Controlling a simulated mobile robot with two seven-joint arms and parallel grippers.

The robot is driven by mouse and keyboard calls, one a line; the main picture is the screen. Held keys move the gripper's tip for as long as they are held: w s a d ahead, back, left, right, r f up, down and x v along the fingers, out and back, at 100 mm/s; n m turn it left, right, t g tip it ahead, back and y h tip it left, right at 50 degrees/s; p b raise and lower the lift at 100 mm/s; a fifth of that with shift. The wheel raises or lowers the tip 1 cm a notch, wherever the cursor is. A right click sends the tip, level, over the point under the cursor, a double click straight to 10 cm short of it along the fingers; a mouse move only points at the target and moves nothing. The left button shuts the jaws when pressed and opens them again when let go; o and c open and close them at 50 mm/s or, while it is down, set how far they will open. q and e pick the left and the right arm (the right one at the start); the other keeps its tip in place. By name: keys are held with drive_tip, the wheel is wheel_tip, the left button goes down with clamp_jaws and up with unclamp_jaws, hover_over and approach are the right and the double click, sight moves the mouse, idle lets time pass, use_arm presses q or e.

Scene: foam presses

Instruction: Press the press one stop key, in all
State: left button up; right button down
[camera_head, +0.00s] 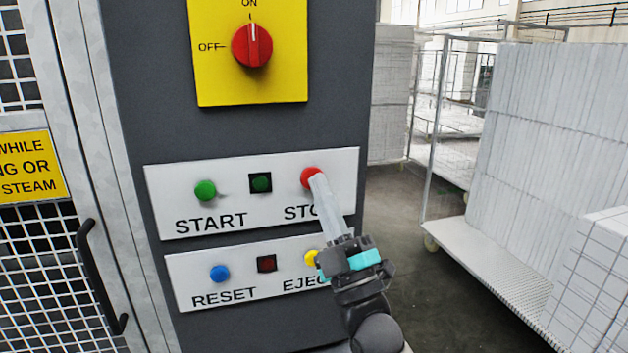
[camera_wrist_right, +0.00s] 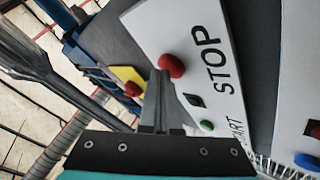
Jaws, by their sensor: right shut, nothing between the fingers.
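The red stop key (camera_head: 311,175) is a round button at the right end of the upper white panel (camera_head: 160,225), above the partly covered word STOP. It also shows in the right wrist view (camera_wrist_right: 171,66), just beyond the fingertips. My right gripper (camera_head: 318,178) is shut and empty, with its tips at the lower right edge of the stop key in the head view. I cannot tell whether the tips touch the key. The fingers hide part of the label. My left gripper is in neither view.
A green START key (camera_head: 205,190) and a dark green lamp (camera_head: 260,182) share the upper panel. Below are a blue RESET key (camera_head: 219,273), a dark red lamp (camera_head: 267,263) and a yellow EJECT key (camera_head: 311,257) close to my gripper. A red rotary switch (camera_head: 252,45) sits above.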

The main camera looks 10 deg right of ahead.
idle(0.3)
drive_tip(key=shift+s+p, duration=0.45)
drive_tip(key=shift+s, duration=0.35)
drive_tip(key=shift+s, duration=0.1)
drive_tip(key=s+p, duration=0.1)
drive_tip(key=s, duration=0.3)
drive_tip(key=shift+s+d+p, duration=0.15)
drive_tip(key=shift+s+p, duration=0.25)
